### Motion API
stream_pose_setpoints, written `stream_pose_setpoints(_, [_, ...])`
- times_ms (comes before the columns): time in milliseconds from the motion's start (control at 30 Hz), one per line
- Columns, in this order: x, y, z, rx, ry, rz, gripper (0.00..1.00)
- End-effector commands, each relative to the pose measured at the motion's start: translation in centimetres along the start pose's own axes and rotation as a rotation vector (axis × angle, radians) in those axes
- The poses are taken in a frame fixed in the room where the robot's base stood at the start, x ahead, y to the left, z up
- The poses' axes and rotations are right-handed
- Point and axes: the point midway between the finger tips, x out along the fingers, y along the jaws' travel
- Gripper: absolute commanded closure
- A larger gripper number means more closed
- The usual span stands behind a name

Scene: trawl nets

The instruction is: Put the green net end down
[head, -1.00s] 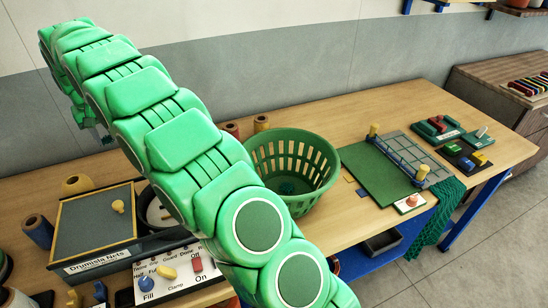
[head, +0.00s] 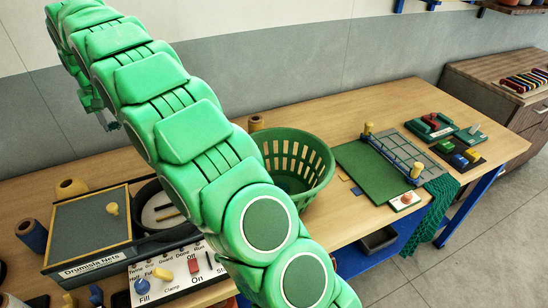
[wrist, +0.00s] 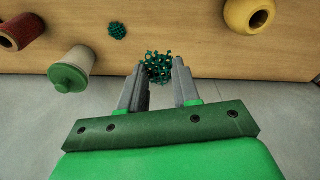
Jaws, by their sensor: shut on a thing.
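My gripper (wrist: 159,66) is shut on the green net end (wrist: 158,68), a dark green knotted clump between the two grey fingertips in the wrist view. The clump looks held clear of the tabletop. A similar small green clump (wrist: 117,31) lies apart on the wood in that view. In the head view my gripper (head: 108,121) shows only in part at the upper left, in front of the grey wall, with a small blue-green bit at its tip. My arm hides part of the table.
The wooden table (head: 355,120) holds a green basket (head: 322,170), a green mat (head: 372,175) with a grey grid, and a control panel (head: 170,272). A green net (head: 436,205) hangs over the front edge. The wrist view shows a lidded jar (wrist: 73,72) and a yellow spool (wrist: 248,14).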

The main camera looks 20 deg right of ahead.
Motion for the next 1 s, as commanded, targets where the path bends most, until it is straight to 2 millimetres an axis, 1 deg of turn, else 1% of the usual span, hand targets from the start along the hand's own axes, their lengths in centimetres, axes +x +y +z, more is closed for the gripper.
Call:
stream_pose_setpoints(167, [-0.7, 3.4, 0.9, 0.005, -0.001, 0.006, 0.97])
stream_pose_setpoints(267, [-0.9, 6.0, 1.8, 0.007, -0.006, 0.009, 0.97])
stream_pose_setpoints(367, [-1.5, 8.9, 2.9, 0.007, -0.001, 0.011, 0.97])
stream_pose_setpoints(500, [-1.9, 12.8, 4.9, 0.005, -0.008, 0.012, 0.97])
stream_pose_setpoints(700, [-2.6, 17.7, 8.1, -0.005, -0.009, 0.013, 0.97])
stream_pose_setpoints(900, [-3.1, 21.9, 12.0, -0.016, -0.015, 0.008, 0.97])
stream_pose_setpoints(1000, [-3.4, 23.7, 14.0, -0.026, -0.012, 0.005, 0.97])
